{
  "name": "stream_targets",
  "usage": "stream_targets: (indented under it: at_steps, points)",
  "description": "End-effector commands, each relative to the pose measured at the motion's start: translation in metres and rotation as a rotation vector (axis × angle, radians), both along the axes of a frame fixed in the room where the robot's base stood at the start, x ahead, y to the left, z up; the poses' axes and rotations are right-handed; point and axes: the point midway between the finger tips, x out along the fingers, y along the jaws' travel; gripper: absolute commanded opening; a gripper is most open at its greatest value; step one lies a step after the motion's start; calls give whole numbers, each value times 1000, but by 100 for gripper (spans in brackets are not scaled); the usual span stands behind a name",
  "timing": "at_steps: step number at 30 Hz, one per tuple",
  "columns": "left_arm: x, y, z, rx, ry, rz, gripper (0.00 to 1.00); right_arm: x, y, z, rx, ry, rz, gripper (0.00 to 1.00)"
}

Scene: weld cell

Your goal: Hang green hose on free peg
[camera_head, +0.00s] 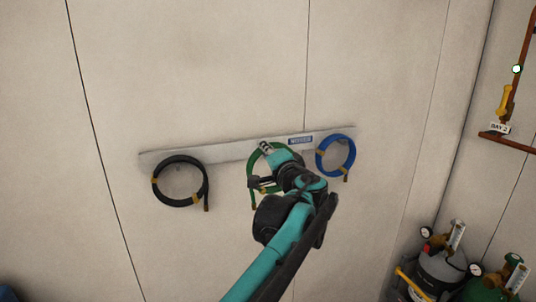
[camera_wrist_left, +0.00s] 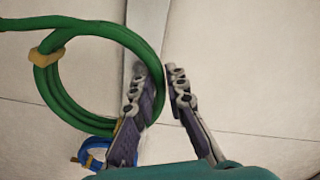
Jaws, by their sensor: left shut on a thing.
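The green hose (camera_head: 251,162) is a coil in front of the middle of the grey wall board (camera_head: 226,154), partly hidden by my left arm. My left gripper (camera_head: 259,166) is shut on it. In the left wrist view the green coil (camera_wrist_left: 46,82) with its tan band hangs at the left, and its strand passes by the fingers of my left gripper (camera_wrist_left: 157,74). The black hose (camera_head: 205,180) hangs at the board's left end and the blue hose (camera_head: 351,157) at its right end. The middle peg is hidden. My right gripper is out of view.
A blue label (camera_head: 300,140) is on the board between the green and blue coils. Gas cylinders (camera_head: 445,267) with gauges stand at the lower right. A copper-coloured pipe (camera_head: 519,52) runs along the right wall. The wall around the board is clear.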

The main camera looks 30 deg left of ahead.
Motion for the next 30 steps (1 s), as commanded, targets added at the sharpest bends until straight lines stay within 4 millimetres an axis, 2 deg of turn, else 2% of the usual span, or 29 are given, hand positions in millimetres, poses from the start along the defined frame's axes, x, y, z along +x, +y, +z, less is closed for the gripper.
stream_targets:
  at_steps: [20, 30]
  points:
    - [28, 34, -2, 0, 0, 1, 0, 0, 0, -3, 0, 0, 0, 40]
    - [35, 41, -17, 0, 0, 0, 0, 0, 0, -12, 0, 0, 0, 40]
